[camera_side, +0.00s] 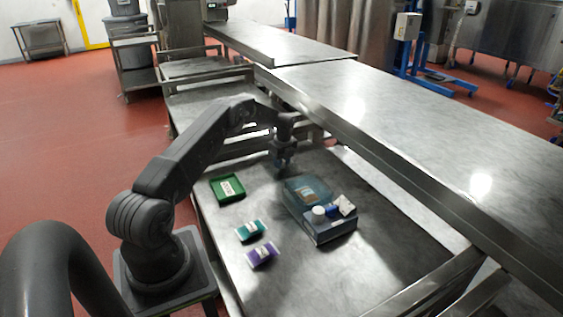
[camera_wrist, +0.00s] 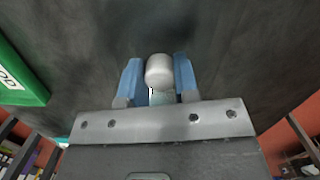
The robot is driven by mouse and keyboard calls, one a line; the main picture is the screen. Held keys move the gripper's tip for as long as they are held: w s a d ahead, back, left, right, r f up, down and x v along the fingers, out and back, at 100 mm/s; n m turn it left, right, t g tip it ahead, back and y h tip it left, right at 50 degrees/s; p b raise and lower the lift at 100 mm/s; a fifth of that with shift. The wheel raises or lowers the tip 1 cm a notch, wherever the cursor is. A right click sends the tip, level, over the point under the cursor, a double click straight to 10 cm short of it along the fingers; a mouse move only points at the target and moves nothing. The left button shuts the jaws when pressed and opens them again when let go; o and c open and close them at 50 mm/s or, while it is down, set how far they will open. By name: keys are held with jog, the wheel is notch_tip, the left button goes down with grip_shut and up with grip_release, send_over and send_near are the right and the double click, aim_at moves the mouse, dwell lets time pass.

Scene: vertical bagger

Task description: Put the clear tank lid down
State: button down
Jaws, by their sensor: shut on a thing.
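The clear tank lid (camera_side: 308,190) is a bluish see-through panel at the back of the tank, swung open and lying away from its mouth. How far it stands off the table is hard to tell. The tank (camera_side: 335,232) is a bluish see-through box on the steel table. My gripper (camera_side: 283,166) is at the lid's far left edge. In the wrist view my gripper's blue fingers (camera_wrist: 159,78) are shut on a pale rounded knob (camera_wrist: 159,68), which appears to be the lid's handle. The lid's panel is hardly visible there.
A white cylinder (camera_side: 319,211), a blue item (camera_side: 332,210) and a white packet (camera_side: 346,205) are at the tank. A raised steel counter (camera_side: 400,120) runs behind.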

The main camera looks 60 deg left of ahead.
jog(key=shift+f, duration=0.15)
jog(key=c, duration=0.9)
grip_release()
jog(key=shift+o, duration=0.2)
